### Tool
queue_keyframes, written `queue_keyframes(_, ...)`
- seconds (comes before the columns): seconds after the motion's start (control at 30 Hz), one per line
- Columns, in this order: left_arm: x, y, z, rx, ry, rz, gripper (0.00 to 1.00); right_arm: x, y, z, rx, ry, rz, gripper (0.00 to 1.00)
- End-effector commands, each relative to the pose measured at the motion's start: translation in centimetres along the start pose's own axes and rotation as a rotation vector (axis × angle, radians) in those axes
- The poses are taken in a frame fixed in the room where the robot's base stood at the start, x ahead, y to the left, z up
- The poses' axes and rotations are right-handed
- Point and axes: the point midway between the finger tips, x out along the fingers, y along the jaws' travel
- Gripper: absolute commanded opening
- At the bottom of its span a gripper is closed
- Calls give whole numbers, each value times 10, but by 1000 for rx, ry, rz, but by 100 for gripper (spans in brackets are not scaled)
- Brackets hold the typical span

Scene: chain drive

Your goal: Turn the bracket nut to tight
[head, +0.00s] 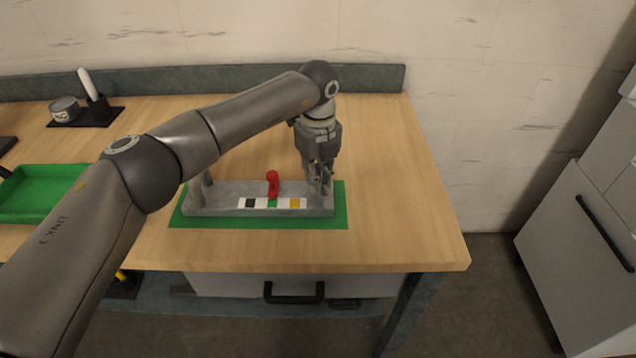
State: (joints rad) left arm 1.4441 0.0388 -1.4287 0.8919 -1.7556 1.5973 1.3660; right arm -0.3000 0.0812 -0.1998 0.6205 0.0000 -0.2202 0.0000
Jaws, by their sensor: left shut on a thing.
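A grey metal bracket fixture (225,208) lies on a green mat (343,216) on the wooden bench. A red upright piece (272,182) stands at its middle, behind a strip (272,203) with black, white, green and orange fields. The red piece is above the green field. My left gripper (321,184) reaches down over the fixture's right end, with its fingers shut on a small part there. That part is at the bracket nut's place, but the fingers mostly hide it, and how far it is turned does not show. My right gripper is not in view.
A green tray (40,196) is at the left, partly behind my left arm. A round tin (65,108) and a white-handled tool in a black holder (97,104) stand at the back left. The bench right of the mat is clear.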

Motion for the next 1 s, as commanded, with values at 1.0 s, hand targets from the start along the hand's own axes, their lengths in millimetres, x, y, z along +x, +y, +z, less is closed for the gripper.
queue_keyframes(1.0,-1,0,1,965,-3,-1,0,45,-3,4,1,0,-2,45)
